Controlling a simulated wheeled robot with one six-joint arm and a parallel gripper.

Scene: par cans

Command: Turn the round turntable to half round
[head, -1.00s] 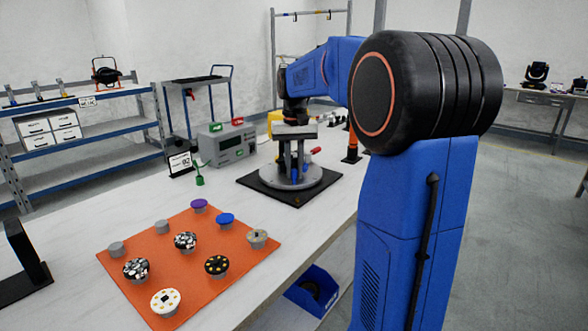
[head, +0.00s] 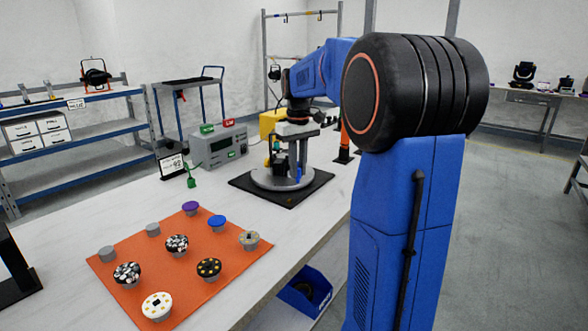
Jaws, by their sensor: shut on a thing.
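The round grey turntable (head: 262,182) sits on a black square base on the white bench, beyond the orange mat. Small coloured pieces stand on or around it, with a blue one (head: 299,173) at the right and a green one at the left. My gripper (head: 290,168) points straight down over the turntable, its fingers reaching close to the disc. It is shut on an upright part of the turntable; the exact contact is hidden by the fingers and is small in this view.
An orange mat (head: 130,250) holds several round knob-like pieces. A grey meter box (head: 218,150) with green and red tags stands left of the turntable, with a small sign (head: 172,164) beside it. An orange-and-black post (head: 344,140) stands close on the right.

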